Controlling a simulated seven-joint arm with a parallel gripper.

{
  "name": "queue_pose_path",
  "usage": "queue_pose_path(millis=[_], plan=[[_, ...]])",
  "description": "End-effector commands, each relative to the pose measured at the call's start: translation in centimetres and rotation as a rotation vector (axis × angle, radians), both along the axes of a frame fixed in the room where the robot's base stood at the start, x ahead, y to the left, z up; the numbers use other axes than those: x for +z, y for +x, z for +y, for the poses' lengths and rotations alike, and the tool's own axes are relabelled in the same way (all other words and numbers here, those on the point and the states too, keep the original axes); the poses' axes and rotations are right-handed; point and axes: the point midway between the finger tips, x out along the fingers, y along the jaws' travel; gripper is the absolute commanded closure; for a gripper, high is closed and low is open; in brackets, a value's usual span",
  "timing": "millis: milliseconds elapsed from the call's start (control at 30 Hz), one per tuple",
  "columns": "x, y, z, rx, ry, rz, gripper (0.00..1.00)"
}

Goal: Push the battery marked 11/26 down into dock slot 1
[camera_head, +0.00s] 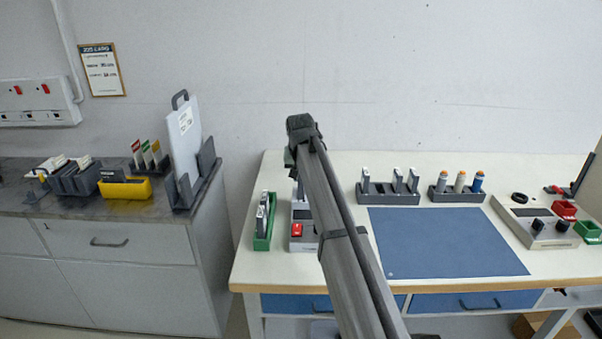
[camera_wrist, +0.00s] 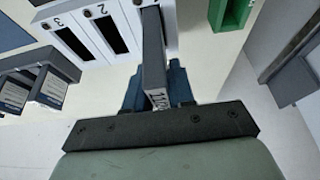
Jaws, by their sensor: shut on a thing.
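In the wrist view my gripper (camera_wrist: 156,86) is shut on a grey battery (camera_wrist: 153,52), which lies between its dark blue fingers. The battery's white label (camera_wrist: 158,99) shows "11"; the rest is hard to read. The battery's far end overlaps the white dock (camera_wrist: 170,32) beside slot 2 (camera_wrist: 110,32), where slot 1 would lie. The slot 1 mark and opening are hidden, and I cannot tell how deep the battery sits. In the head view the dock (camera_head: 301,243) is partly covered by my arm, and the fingers are mostly hidden.
A green tray (camera_head: 262,243) with batteries stands just left of the dock. A dark rack (camera_head: 390,198) with several batteries stands to the right, beside another rack (camera_head: 457,196) with cylinders. The blue mat (camera_head: 450,243) is clear. A tester (camera_head: 535,223) stands far right.

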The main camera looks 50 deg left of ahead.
Motion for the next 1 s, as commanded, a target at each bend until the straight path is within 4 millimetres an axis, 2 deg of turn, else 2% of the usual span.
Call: queue_pose_path(millis=[1000], plan=[[-2.0,0.0,0.0,0.000,0.001,-0.001,1.00]])
